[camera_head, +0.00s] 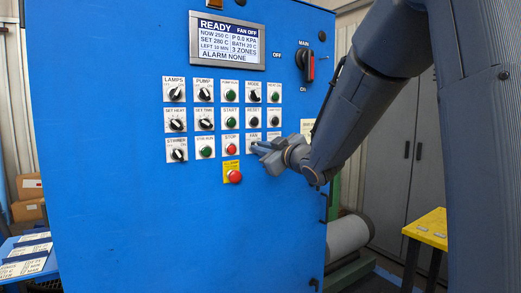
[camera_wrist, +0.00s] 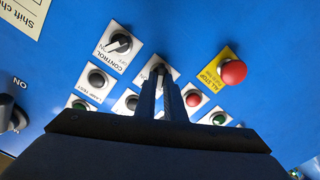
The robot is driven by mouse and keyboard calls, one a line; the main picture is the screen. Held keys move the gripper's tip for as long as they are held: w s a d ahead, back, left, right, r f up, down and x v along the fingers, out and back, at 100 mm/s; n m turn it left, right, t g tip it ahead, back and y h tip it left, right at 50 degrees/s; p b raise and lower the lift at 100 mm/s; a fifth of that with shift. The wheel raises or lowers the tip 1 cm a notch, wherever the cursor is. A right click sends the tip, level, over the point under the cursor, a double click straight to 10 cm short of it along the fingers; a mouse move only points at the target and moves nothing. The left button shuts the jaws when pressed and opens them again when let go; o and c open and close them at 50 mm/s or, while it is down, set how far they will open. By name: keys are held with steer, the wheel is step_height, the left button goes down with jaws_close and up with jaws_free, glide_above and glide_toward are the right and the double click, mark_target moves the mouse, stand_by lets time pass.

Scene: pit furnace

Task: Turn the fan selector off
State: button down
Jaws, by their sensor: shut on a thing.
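The fan selector's white plate (camera_head: 253,138) is in the bottom row of the blue control panel. Its knob is mostly hidden by my gripper (camera_head: 259,149), which reaches in from the right. In the wrist view the plate (camera_wrist: 152,72) shows around the tips of my gripper (camera_wrist: 161,79). The fingers are close together, shut on the fan knob at the plate's middle. The knob's exact angle is hidden. The display (camera_head: 227,40) reads "READY" and "FAN OFF".
The red stop button (camera_head: 231,149) is left of the fan plate, and the red all-stop button (camera_head: 235,176) on its yellow plate is below left. The control selector (camera_wrist: 119,44) is beside the fan selector. The main switch (camera_head: 308,65) is at upper right. The lower panel is bare.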

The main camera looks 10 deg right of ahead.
steer(key=c, duration=1.8)
jaws_free()
steer(key=shift+c, duration=0.2)
steer(key=b+v, duration=0.1)
steer(key=v, duration=0.7)
steer(key=shift+a+r, duration=0.1)
steer(key=s+d+f+m+g+h, duration=0.2)
steer(key=s+f+m+g+h, duration=0.1)
steer(key=f, duration=0.8)
steer(key=s+d+f+m+g+h, duration=0.1)
steer(key=s+f+m+g+h, duration=0.2)
steer(key=f, duration=0.7)
steer(key=s+a+f+m+g, duration=0.2)
steer(key=s+f+g, duration=0.3)
steer(key=s, duration=0.5)
steer(key=s+a+f+m+g, duration=0.1)
steer(key=s+a+f+g, duration=0.2)
steer(key=s+f, duration=0.6)
steer(key=s+g, duration=0.2)
steer(key=shift+s+a+f+m+g, duration=0.25)
steer(key=shift+f+m+g, duration=0.1)
steer(key=shift+m+g, duration=0.05)
